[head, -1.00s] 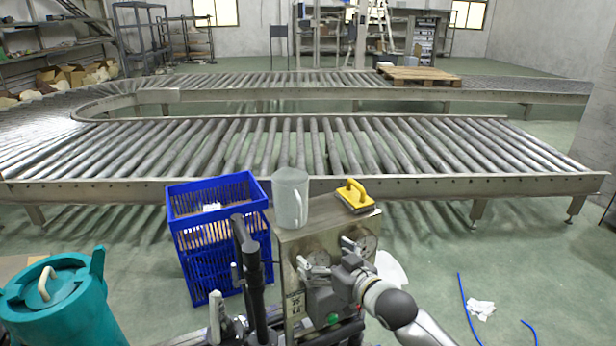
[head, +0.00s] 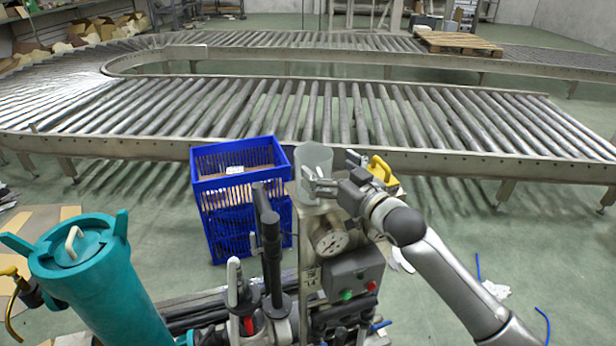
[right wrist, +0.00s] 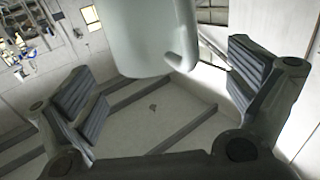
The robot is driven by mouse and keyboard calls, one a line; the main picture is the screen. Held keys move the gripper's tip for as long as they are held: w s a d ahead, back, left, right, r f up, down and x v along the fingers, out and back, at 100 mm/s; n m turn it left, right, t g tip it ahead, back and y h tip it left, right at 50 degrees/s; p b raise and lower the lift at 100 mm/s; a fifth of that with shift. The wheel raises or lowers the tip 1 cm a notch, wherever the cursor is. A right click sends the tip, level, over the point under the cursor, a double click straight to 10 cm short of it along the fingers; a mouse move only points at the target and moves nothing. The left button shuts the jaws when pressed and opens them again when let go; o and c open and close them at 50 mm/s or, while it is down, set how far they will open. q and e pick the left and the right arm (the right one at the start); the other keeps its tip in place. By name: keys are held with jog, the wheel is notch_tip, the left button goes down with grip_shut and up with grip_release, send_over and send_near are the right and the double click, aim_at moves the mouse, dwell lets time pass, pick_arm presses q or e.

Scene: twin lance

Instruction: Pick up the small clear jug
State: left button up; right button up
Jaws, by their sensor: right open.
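The small clear jug (head: 314,158) stands upright on top of a metal machine cabinet. It is a pale, translucent cup shape. My right gripper (head: 332,172) is open and level with the jug at its near right side, with one finger in front of the jug's lower part. In the right wrist view the jug (right wrist: 145,40) and its handle show in the upper middle, between the spread fingers of the right gripper (right wrist: 165,85). No gap or contact with the fingers can be judged exactly. My left gripper is not seen.
A yellow-handled tool (head: 380,170) lies on the cabinet just right of my gripper, partly hidden. A blue crate stack (head: 240,215) stands left of the cabinet. A teal canister (head: 95,270) is at lower left. A roller conveyor (head: 300,110) runs behind.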

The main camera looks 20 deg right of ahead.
aim_at(324, 163)
jog(key=x, duration=0.2)
jog(key=p+x, duration=0.1)
jog(key=x, duration=0.1)
jog(key=shift+w+d, duration=0.2)
jog(key=shift+d, duration=0.1)
jog(key=shift+a, duration=0.15)
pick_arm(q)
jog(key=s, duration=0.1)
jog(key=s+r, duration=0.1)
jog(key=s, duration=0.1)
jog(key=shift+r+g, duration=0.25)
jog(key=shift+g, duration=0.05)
pick_arm(e)
jog(key=shift+w, duration=0.1)
jog(key=c, duration=1.3)
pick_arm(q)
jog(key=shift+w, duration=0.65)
pick_arm(e)
jog(key=shift+c, duration=0.2)
